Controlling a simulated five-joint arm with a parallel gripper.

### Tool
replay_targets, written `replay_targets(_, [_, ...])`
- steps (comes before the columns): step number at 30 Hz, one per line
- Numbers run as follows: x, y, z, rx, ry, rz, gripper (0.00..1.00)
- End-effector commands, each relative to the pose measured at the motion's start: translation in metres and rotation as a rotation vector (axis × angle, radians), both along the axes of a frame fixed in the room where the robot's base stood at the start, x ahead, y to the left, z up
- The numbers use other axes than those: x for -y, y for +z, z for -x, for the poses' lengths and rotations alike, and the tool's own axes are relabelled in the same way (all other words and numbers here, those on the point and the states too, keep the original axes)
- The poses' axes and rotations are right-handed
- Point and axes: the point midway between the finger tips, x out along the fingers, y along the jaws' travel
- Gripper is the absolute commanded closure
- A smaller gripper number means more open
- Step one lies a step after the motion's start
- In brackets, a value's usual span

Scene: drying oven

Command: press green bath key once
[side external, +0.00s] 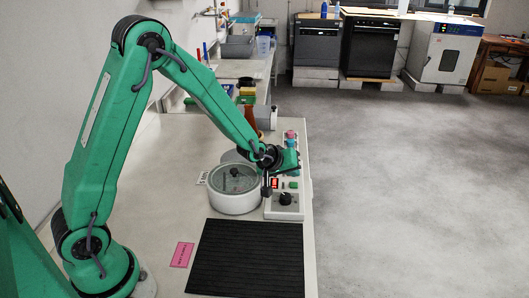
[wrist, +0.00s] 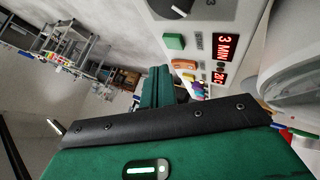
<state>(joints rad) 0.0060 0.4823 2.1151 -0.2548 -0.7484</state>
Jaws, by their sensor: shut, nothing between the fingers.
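The control panel (side external: 285,207) is a pale box with a dark knob at its near end. Its green key (side external: 293,184) lies just beyond the knob, beside a lit red display (side external: 274,183). In the wrist view, the green key (wrist: 173,41) is near the top, with an orange key (wrist: 184,63) just below it. A red display (wrist: 226,46) beside them reads "3 MIN". My gripper (side external: 288,160) is over the far part of the panel. In the wrist view, my gripper's green fingers (wrist: 157,87) are shut and empty, apart from the green key in the picture.
A round white vessel with a clear lid (side external: 235,188) stands left of the panel. A black ribbed mat (side external: 247,258) and a pink label (side external: 182,254) lie in front. Bottles and trays stand farther back. Open floor (side external: 420,200) lies right of the bench.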

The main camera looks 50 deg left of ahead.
Motion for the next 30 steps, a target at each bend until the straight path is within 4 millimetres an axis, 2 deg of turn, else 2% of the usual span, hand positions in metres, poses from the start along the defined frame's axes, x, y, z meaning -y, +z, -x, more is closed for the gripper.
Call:
replay_targets(8, [-0.0001, -0.0124, 0.0002, 0.0, 0.0, 0.0, 1.0])
replay_targets(30, [0.0, -0.013, 0.0002, 0.0, 0.0, 0.0, 1.0])
